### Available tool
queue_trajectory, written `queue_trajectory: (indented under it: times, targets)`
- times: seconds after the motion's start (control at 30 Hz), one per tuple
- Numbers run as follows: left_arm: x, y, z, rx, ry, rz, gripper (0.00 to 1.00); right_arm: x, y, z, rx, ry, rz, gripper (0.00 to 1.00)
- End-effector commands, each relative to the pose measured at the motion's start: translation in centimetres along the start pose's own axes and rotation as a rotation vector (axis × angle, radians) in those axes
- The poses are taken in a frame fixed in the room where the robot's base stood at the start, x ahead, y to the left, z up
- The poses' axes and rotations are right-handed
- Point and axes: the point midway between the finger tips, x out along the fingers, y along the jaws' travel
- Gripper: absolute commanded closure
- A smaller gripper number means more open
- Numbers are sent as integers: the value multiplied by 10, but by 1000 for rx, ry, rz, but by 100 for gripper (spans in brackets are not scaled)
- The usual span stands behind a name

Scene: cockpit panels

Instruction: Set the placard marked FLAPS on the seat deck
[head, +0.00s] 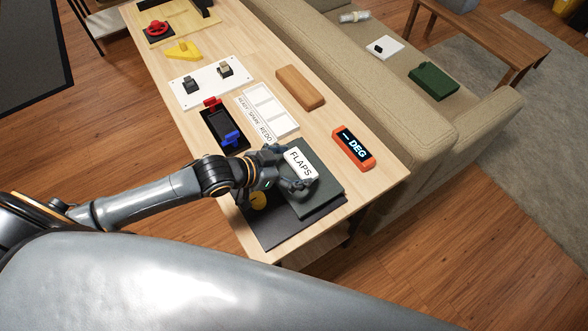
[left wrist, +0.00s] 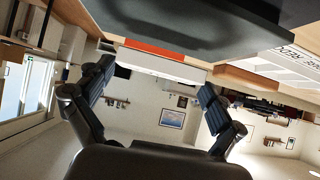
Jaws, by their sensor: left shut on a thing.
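The white placard (head: 300,164) reads FLAPS in black letters. My left gripper (head: 287,168) is shut on it and holds it over the dark grey slab at the near end of the table. In the left wrist view, the placard (left wrist: 165,66) shows as a white strip between the two fingers of the left gripper (left wrist: 157,90). Whether it touches the slab is unclear. The beige sofa's seat deck (head: 398,62) lies beyond the sofa's back, at upper right. My right gripper is not in view.
The dark slab (head: 320,200) sits on a black panel (head: 285,234). An orange DEG display (head: 353,148), a wooden block (head: 300,88) and a white tray (head: 268,110) are on the table. A green box (head: 433,82) and white plate (head: 385,47) rest on the seat, with bare fabric between.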

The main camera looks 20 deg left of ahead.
Motion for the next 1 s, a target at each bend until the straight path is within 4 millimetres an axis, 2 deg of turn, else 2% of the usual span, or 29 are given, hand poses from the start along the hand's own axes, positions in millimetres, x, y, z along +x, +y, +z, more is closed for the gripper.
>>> queue_trajectory:
  times: [0.2,0.6,0.63,1.0]
  targets:
    - [18,0,24,-2,-2,1,37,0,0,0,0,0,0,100]
    - [21,0,29,0,0,1,37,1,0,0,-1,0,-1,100]
    - [21,0,28,0,0,1,1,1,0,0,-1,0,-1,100]
    - [20,0,27,0,0,1,0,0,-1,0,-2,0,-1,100]
